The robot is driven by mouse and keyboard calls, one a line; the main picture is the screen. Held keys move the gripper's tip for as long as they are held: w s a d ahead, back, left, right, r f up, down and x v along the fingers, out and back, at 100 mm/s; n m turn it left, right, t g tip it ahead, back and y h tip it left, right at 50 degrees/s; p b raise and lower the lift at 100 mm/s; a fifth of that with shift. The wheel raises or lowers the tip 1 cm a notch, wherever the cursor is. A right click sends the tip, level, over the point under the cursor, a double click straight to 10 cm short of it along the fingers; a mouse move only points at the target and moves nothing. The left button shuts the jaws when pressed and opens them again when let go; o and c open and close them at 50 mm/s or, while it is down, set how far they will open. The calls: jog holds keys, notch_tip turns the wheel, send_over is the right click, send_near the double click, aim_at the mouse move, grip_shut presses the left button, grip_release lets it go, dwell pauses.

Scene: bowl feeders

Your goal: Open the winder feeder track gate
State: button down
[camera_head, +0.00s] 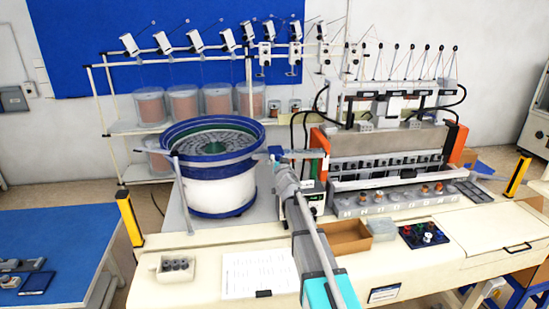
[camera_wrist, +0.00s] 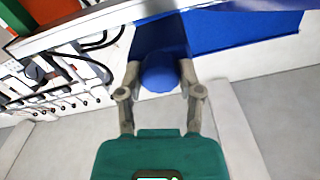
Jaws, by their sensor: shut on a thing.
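The winder feeder is a white bowl with a blue rim (camera_head: 215,190), and a straight feeder track (camera_head: 300,153) runs from its right side toward the winding machine. In the wrist view a pale metal track edge (camera_wrist: 85,24) crosses the top. My gripper (camera_wrist: 160,76) has its two fingers on either side of a blue rounded piece (camera_wrist: 159,73), which looks like the gate's handle, and is shut on it. In the head view my arm reaches up to the track and largely hides the gripper and gate. I cannot tell how far the gate is open.
The winding machine with orange side plates (camera_head: 455,145) stands right of the track. A cardboard tray (camera_head: 345,238), a paper sheet (camera_head: 258,274) and a dark tray of coloured knobs (camera_head: 424,237) lie on the bench. A yellow post (camera_head: 130,219) stands at the left corner.

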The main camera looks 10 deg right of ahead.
jog(key=shift+c, duration=1.3)
grip_release()
jog(key=shift+w+f, duration=0.1)
jog(key=shift+w, duration=0.05)
jog(key=s, duration=1.2)
